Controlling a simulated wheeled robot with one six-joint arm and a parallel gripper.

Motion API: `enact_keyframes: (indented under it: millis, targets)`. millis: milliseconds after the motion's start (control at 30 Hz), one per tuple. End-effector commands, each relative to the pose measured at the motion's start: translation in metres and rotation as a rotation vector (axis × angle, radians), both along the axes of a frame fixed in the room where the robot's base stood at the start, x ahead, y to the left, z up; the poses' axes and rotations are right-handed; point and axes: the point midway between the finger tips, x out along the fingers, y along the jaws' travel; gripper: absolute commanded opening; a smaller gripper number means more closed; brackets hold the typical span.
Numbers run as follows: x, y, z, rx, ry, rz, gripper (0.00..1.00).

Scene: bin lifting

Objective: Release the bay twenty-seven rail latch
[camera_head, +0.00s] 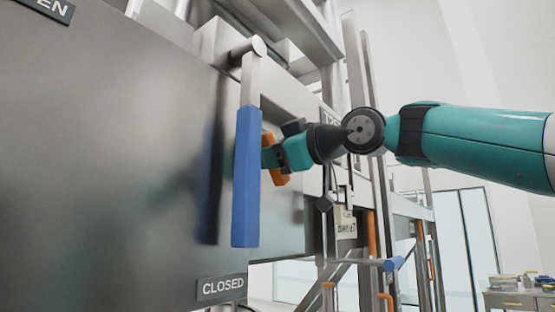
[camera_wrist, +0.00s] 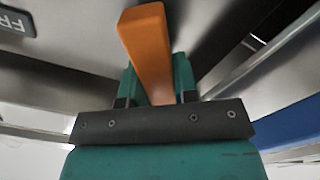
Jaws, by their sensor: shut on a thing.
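An orange handle (camera_head: 277,177) stands upright in front of grey metal panelling, just right of a long blue handle (camera_head: 246,180) in the head view. My gripper (camera_head: 268,157) reaches it from the right. In the wrist view the orange handle (camera_wrist: 150,45) runs between the two teal fingers of my gripper (camera_wrist: 156,82), which is shut on it. The blue handle partly hides the fingertips in the head view. A small sign (camera_head: 346,228) hangs below my wrist; its text is hard to read. How the orange handle is fixed is hidden.
Metal posts and a lower blue-ended bar (camera_head: 393,264) stand at right. A bench (camera_head: 520,301) is far right. Open room lies below my arm.

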Motion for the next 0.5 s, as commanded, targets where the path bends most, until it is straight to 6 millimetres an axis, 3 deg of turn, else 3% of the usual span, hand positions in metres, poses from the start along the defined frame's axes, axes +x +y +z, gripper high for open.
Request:
enact_keyframes:
  millis: [500]
  targets:
    - [0.008, -0.006, 0.011, -0.266, -0.412, -0.002, 0.0]
